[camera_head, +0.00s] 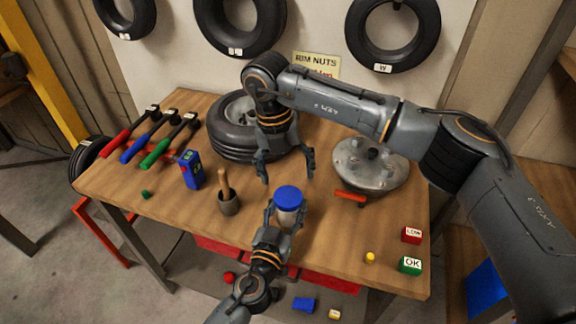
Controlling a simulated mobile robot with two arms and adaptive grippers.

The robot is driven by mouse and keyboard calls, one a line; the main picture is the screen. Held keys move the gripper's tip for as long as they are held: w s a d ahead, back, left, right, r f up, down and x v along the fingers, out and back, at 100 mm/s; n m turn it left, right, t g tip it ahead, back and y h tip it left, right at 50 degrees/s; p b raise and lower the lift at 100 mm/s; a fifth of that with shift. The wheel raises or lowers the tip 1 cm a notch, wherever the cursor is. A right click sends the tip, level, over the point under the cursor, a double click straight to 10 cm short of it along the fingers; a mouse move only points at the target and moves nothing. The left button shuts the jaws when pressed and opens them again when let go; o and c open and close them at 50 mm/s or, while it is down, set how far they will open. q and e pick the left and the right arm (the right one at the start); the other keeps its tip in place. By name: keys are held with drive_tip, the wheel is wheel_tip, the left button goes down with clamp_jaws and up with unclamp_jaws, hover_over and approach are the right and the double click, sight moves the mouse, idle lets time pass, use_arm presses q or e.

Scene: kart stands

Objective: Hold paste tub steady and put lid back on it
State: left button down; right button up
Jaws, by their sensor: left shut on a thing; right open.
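The paste tub (287,217) is a small pale container, upright near the front middle of the table. The blue lid (289,196) sits on top of it and looks level; whether it is fully seated I cannot tell. My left gripper (286,212) is shut on the tub, its fingers on either side of the body, hiding part of it. My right gripper (288,179) is open and empty, pointing down just above and behind the lid, its fingers spread wider than the lid.
A tyre (238,150) lies behind. A metal hub (372,166) and an orange-red bar (350,196) lie right.

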drive_tip(key=n, duration=0.4)
drive_tip(key=shift+r, duration=0.15)
drive_tip(key=n, duration=0.4)
drive_tip(key=shift+r+y, duration=0.1)
drive_tip(key=shift+y, duration=0.2)
drive_tip(key=n, duration=0.6)
drive_tip(key=shift+d+r, duration=0.1)
drive_tip(key=shift+r, duration=0.15)
drive_tip(key=n, duration=0.6)
drive_tip(key=shift+s+r+n+y, duration=0.1)
drive_tip(key=shift+r+n+y, duration=0.1)
drive_tip(key=shift+n+y, duration=0.15)
drive_tip(key=n, duration=0.3)
drive_tip(key=shift+s+r+n, duration=0.1)
drive_tip(key=shift+n, duration=0.15)
drive_tip(key=n, duration=0.3)
drive_tip(key=shift+r+n+y, duration=0.1)
drive_tip(key=shift+n+y, duration=0.15)
drive_tip(key=shift+n, duration=0.05)
